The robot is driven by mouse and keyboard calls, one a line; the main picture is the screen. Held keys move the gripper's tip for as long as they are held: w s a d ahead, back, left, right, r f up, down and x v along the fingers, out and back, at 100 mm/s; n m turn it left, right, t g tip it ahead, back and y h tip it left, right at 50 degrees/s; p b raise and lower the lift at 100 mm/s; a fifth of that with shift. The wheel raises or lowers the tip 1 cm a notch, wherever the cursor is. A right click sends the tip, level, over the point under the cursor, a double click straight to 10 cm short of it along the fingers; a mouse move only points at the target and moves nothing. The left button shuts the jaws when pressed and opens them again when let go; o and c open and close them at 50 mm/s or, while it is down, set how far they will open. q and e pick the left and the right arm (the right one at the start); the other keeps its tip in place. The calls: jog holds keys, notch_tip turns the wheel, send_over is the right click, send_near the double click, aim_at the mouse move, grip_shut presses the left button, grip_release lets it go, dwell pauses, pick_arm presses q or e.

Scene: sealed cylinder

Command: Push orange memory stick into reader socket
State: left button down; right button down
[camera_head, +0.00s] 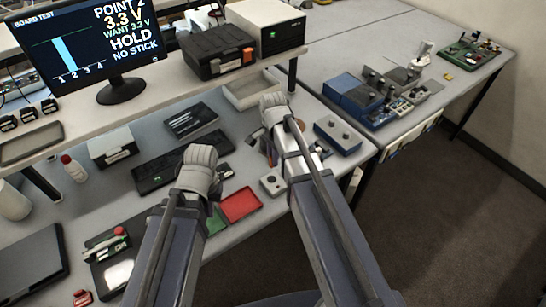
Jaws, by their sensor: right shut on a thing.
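My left gripper (200,158) is over the lower bench, above the front edge of a long black tray. Its fingers face away from me, so I cannot see whether they are open. My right gripper (273,102) is further right, near a pale open bin. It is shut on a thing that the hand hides. I cannot pick out an orange memory stick or a reader socket for certain.
A red tray (240,204) lies at the bench's front edge, right of my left gripper. A small grey box (272,182) sits close to my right forearm. A blue-grey box (338,136) stands right of it. A dark case (216,51) is on the shelf.

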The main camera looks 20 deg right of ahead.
jog(key=shift+s+a, duration=0.1)
jog(key=shift+a, duration=0.2)
pick_arm(q)
jog(key=shift+a, duration=0.2)
pick_arm(e)
jog(key=shift+d, duration=0.1)
pick_arm(q)
jog(key=shift+d, duration=0.1)
pick_arm(e)
jog(key=shift+f, duration=0.1)
pick_arm(q)
jog(key=shift+f, duration=0.25)
pick_arm(e)
jog(key=shift+f, duration=0.15)
